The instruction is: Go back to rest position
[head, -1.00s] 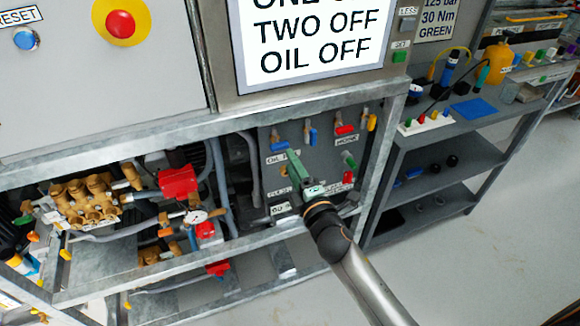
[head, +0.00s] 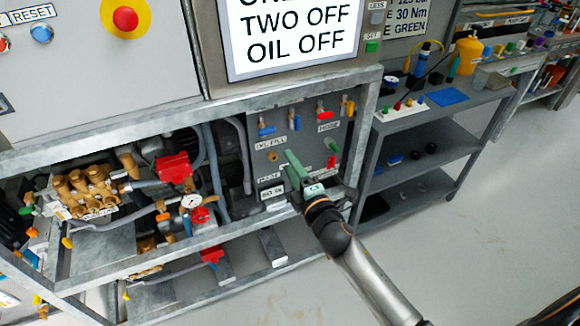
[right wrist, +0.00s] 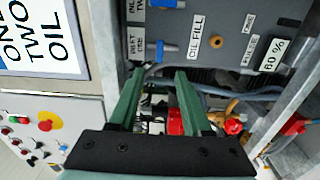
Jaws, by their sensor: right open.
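My right gripper (head: 294,168) is green and stands in front of the grey valve panel (head: 276,146). Its arm comes in from the lower right. In the right wrist view the right gripper (right wrist: 161,72) has its two green fingers apart, with nothing between them. Behind the fingers are blue-handled valves and the OIL FILL label (right wrist: 197,35). In the head view the gripper covers part of the panel's lower labels. I cannot tell the exact gap between the fingertips and the panel. My left gripper is not in view.
A galvanized frame (head: 345,95) surrounds the panel. Brass pumps (head: 85,190), hoses and red parts (head: 174,168) fill the left bay. A grey shelf unit (head: 425,150) with tools stands at the right. The floor (head: 480,240) at the lower right is clear.

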